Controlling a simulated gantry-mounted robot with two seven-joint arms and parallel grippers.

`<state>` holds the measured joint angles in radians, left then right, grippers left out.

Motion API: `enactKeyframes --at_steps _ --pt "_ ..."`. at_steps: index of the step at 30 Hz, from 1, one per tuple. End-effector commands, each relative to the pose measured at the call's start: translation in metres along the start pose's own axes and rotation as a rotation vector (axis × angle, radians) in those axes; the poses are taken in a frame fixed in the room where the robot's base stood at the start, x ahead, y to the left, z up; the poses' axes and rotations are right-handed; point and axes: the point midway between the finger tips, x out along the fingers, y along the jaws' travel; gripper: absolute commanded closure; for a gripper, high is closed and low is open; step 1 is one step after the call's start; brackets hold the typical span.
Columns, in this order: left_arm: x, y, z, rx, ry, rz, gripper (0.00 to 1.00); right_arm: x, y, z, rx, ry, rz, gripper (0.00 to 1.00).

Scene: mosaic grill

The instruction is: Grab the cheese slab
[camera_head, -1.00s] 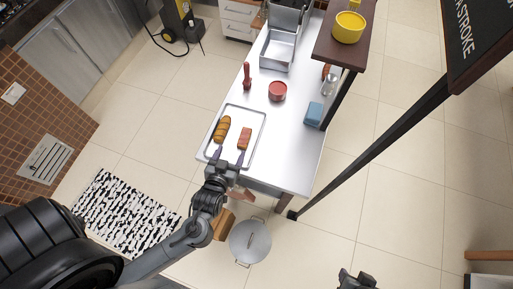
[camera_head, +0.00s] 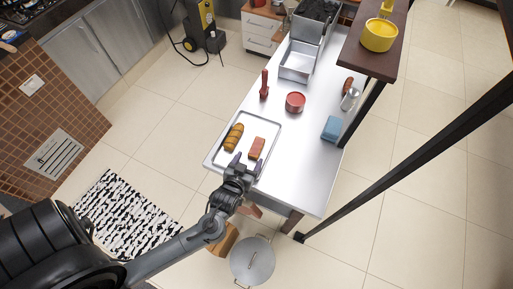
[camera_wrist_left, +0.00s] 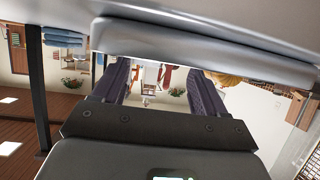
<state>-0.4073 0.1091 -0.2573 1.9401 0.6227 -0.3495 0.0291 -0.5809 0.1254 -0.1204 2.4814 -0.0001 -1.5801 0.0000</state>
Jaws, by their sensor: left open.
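A reddish-orange slab (camera_head: 257,148), which I take for the cheese slab, lies on the silver tray (camera_head: 271,128) in the head view. A brown bread loaf (camera_head: 234,137) lies to its left on the same tray. My left gripper (camera_head: 247,162) is at the near edge of the tray, just short of the slab, open with nothing between its fingers. In the left wrist view, the open fingers (camera_wrist_left: 160,85) stand apart below a broad silver edge; the slab cannot be made out there. My right gripper is not in view.
On the steel table (camera_head: 306,165) stand a red pot (camera_head: 295,102), a red grinder-like item (camera_head: 264,84) and a blue block (camera_head: 331,128). A raised brown shelf (camera_head: 362,55) holds a yellow pot (camera_head: 379,34). A lidded pot (camera_head: 252,261) is below the near end.

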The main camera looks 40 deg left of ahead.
Motion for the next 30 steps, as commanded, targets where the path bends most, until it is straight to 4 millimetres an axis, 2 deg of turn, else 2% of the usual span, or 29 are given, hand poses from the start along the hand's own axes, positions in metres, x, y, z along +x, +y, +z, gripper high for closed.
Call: enactKeyframes --at_steps 9,20,30 --pt "0.040 0.003 -0.002 0.001 0.002 0.001 0.28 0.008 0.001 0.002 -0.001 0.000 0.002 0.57" --pt "0.046 0.002 -0.002 0.000 0.000 0.001 0.28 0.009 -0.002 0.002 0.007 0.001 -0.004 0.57" --pt "0.046 0.002 -0.002 0.000 0.000 0.001 0.80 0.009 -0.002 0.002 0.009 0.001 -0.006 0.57"
